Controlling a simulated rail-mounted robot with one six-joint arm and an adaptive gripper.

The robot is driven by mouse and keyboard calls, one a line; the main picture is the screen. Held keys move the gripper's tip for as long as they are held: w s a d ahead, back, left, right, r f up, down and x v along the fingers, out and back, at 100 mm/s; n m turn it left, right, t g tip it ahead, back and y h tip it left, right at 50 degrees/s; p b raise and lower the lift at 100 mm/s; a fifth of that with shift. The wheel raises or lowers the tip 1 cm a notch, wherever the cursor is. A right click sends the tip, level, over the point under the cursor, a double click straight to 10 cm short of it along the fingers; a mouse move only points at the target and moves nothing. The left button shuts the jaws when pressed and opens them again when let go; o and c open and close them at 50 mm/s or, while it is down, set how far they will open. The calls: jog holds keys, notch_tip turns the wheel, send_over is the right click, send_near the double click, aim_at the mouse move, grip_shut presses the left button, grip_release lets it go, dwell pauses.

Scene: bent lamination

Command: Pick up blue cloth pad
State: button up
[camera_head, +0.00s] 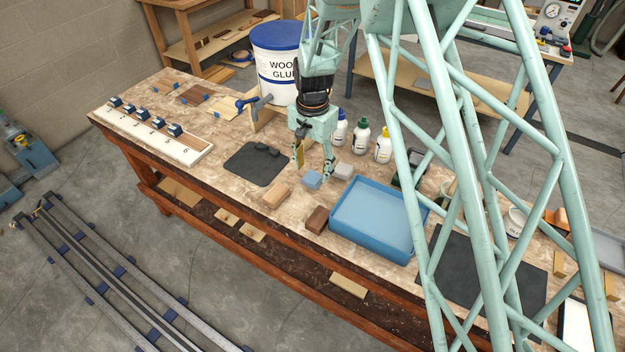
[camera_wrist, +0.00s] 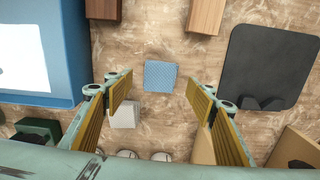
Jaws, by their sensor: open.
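The blue cloth pad (camera_head: 313,180) is a small light-blue block lying on the workbench. In the wrist view the pad (camera_wrist: 160,76) shows a fine patterned top, a little beyond the fingertips and roughly centred between them. My gripper (camera_head: 314,171) is open and empty, pointing down over the pad. In the wrist view its yellow-lined fingers (camera_wrist: 158,90) are spread wide to either side of the pad. The pad appears apart from both fingers.
A grey-white block (camera_wrist: 125,115) lies close to the pad, near the left finger. A blue tray (camera_wrist: 78,45), a dark brown block (camera_wrist: 103,9), a lighter wooden block (camera_wrist: 205,14) and a black mat (camera_wrist: 240,60) surround it. Bottles (camera_head: 360,136) stand behind.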

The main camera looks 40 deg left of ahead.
aim_at(312, 176)
jog(key=shift+f, duration=2)
jog(key=c, duration=0.8)
